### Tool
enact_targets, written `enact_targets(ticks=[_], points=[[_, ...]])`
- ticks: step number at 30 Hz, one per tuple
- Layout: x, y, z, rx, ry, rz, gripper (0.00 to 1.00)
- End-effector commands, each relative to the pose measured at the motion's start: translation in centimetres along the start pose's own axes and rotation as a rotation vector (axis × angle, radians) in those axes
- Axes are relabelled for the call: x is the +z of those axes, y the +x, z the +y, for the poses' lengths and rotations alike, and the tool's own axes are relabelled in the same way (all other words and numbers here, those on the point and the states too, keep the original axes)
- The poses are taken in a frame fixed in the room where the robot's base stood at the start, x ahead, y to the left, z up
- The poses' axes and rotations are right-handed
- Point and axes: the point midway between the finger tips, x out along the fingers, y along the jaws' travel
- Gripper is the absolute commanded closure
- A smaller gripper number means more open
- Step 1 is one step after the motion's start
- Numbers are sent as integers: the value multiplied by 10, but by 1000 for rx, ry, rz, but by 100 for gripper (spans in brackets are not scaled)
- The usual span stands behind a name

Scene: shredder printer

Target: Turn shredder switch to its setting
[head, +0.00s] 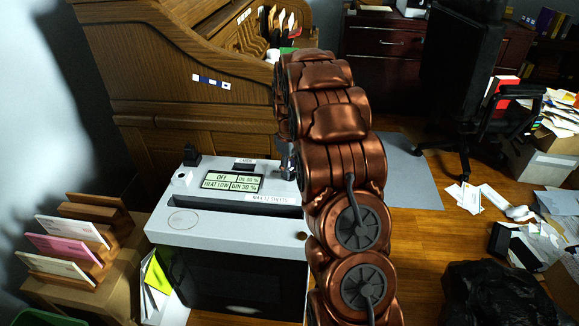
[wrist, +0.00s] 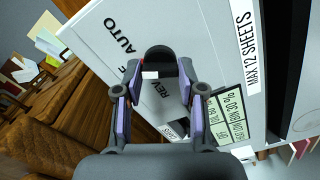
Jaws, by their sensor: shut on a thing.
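The shredder (head: 225,222) is a light grey box with a dark front. Its display (head: 232,181) reads OFF, HEAT LOW and BIN 30 %; it also shows in the wrist view (wrist: 226,118). The black shredder switch (wrist: 160,53) has a white mark on it, with AUTO and REV printed around it and another label partly covered. My gripper (wrist: 160,72) is shut on the switch, one finger on each side. In the head view my gripper (head: 286,165) is at the shredder's back right, mostly hidden by my arm, and the switch is hidden there.
A MAX 12 SHEETS label (head: 268,198) lies beside the paper slot. A wooden letter rack (head: 103,262) stands at left and a roll-top desk (head: 185,85) behind. An office chair (head: 465,85), scattered papers (head: 462,197) and a black bag (head: 500,293) are at right.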

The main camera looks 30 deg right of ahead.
Motion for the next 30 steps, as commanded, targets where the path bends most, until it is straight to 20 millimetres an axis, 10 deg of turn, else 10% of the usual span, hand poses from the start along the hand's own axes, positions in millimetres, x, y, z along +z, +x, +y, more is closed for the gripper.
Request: enact_targets(ticks=[30], points=[[0, 0, 0, 0, 578, -2, 95]])
